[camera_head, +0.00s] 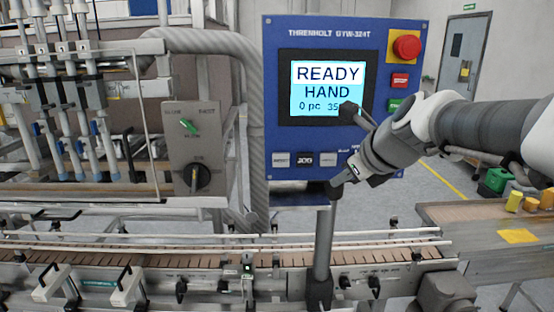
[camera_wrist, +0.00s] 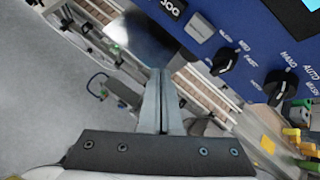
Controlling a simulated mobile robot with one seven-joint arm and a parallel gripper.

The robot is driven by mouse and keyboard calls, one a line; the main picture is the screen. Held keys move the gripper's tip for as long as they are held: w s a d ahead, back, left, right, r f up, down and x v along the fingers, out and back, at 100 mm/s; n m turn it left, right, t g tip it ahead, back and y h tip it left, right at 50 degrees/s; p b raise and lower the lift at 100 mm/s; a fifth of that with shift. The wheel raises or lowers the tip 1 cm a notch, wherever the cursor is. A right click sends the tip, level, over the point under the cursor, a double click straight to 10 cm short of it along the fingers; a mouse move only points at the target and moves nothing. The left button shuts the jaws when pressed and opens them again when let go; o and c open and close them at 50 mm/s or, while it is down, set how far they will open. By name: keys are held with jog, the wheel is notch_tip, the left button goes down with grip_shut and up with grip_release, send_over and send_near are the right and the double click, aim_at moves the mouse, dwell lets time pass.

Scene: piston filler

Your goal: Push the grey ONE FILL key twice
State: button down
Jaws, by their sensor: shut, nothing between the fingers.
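The blue control panel (camera_head: 278,100) faces me, its screen (camera_head: 327,90) reading READY, HAND and 0 pc. Along its lower edge sit a grey key (camera_head: 281,159), a dark 200 key (camera_head: 305,159) and another grey key (camera_head: 328,159); their small print is too blurred to read. The right-hand grey key also shows in the wrist view (camera_wrist: 198,27), beside the dark key (camera_wrist: 172,6). My gripper (camera_head: 338,182) is shut and empty, just below and right of that grey key in the head view. In the wrist view the fingertips (camera_wrist: 160,72) appear apart from it.
Two black knobs (camera_wrist: 226,60) (camera_wrist: 280,86) lie right of the keys in the wrist view; my arm mostly hides them in the head view. A red emergency stop (camera_head: 407,46) is at the panel's upper right. A conveyor (camera_head: 150,259) runs below, with filling nozzles at left.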

aim_at(333, 163)
jog(key=shift+w+p, duration=0.3)
jog(key=shift+w, duration=3.35)
jog(key=shift+w+p, duration=0.3)
jog(key=shift+w, duration=0.1)
jog(key=shift+w, duration=0.4)
jog(key=shift+s, duration=0.1)
jog(key=shift+s+p, duration=0.3)
jog(key=shift+s, duration=0.4)
jog(key=shift+s, duration=0.15)
jog(key=shift+s, duration=2.4)
